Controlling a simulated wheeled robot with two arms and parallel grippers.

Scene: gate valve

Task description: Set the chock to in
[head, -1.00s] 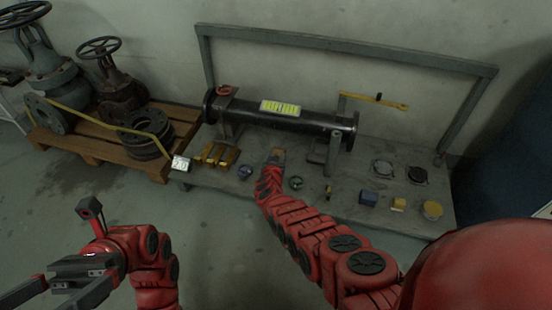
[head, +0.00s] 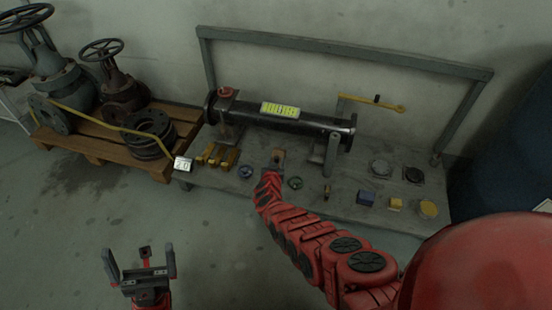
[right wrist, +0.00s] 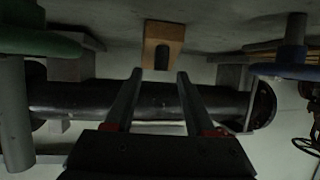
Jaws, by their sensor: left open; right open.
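In the right wrist view the block (right wrist: 175,32) is just beyond my right gripper (right wrist: 159,73). That gripper is open and empty, its two fingers apart and pointing toward the block, not around it. In the head view my right gripper (head: 271,172) is largely hidden by its own arm. My left gripper (head: 140,252) is open and empty over the floor at the lower left, away from the bench.
The black pipe (head: 310,123) lies on supports behind the block. A blue knob (head: 245,171) and a green knob (head: 295,183) flank it. A grey frame (head: 340,46) rises behind. A pallet (head: 92,148) holds valves.

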